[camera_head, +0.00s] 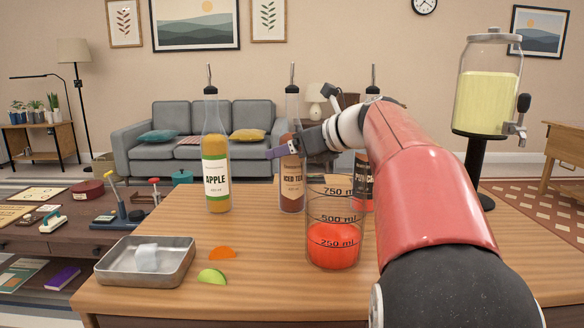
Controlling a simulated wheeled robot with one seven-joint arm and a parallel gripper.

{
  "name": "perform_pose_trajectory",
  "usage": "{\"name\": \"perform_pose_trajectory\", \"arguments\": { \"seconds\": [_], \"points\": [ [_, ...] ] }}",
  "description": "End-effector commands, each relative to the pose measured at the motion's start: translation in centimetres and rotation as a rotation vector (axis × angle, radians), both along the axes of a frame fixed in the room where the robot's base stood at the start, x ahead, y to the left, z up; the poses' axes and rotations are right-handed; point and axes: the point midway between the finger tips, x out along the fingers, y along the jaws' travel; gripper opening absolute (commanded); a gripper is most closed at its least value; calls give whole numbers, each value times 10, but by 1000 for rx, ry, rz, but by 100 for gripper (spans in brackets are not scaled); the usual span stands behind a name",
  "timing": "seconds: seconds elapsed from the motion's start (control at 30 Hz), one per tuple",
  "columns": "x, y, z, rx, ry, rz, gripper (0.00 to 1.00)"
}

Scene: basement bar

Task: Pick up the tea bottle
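The tea bottle (292,185), with a brown label reading "ICED TEA" and a dark pour spout, stands upright on the wooden bar top. My gripper (284,151) is at the bottle's upper body, reaching in from the right. One finger crosses in front of the bottle just above the label. The other finger is not clearly visible, so I cannot tell whether the gripper is closed on the bottle or only beside it.
The apple bottle (216,180) stands left of the tea; another dark-labelled bottle (364,182) is partly hidden behind my arm. A measuring beaker (333,245) with red liquid stands in front. A metal tray (177,268), fruit slices (213,277) and a drink dispenser (488,100) are nearby.

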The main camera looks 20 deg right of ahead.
Motion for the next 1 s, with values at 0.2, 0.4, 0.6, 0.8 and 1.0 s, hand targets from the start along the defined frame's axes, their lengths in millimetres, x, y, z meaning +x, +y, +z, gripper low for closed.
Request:
{"name": "perform_pose_trajectory", "arguments": {
  "seconds": [0.2,0.4,0.6,0.8,1.0],
  "points": [
    [1,1,-1,0,0,0,79],
    [1,1,-1,0,0,0,56],
    [1,1,-1,0,0,0,30],
    [1,1,2,-1,-4,0,6],
    [1,1,2,-1,-4,0,6]
  ]
}}
